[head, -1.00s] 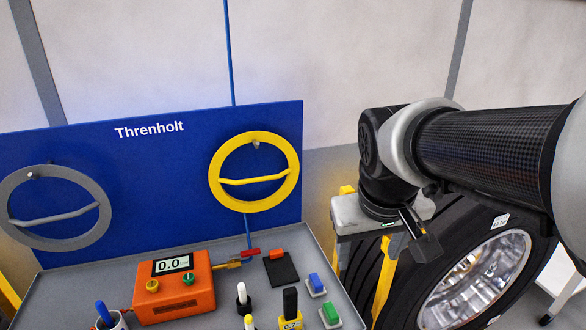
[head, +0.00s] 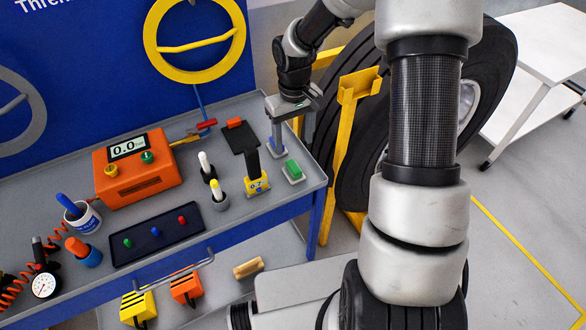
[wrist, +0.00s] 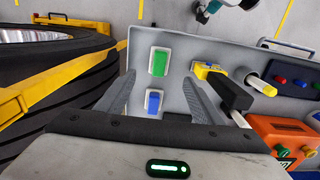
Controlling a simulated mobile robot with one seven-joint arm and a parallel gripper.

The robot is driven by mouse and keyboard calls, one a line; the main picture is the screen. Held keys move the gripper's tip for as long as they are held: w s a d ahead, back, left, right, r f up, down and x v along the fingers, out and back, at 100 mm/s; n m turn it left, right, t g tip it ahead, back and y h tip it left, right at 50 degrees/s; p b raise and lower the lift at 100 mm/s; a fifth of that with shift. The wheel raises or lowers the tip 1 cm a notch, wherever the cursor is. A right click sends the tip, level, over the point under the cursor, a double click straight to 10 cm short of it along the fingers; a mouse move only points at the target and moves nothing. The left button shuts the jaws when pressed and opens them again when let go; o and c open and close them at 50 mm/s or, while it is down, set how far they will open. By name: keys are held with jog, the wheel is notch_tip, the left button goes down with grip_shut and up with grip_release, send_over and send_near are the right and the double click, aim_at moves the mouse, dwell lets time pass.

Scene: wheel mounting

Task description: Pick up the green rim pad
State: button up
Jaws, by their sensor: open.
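The green rim pad (head: 293,170) is a green block on a pale base, lying on the grey bench top near its right front corner. In the wrist view the green pad (wrist: 158,62) is ahead of the fingertips, between their lines. A blue pad (wrist: 153,102) of the same kind lies nearer, between the fingers; in the head view this blue pad (head: 277,149) is just behind the green one. My gripper (wrist: 160,80) is open and empty. In the head view my gripper (head: 292,133) points down over the blue pad, behind the green pad.
A yellow-based block with a black handle (head: 256,175) stands just left of the pads. Two marker-like sticks (head: 213,182) and an orange meter (head: 137,168) stand farther left. A yellow stand (head: 345,140) and a large tyre (head: 362,150) are close on the right.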

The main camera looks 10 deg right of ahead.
aim_at(294, 166)
notch_tip(294, 166, down, 12)
jog(key=shift+w+f, duration=0.15)
jog(key=c, duration=1.2)
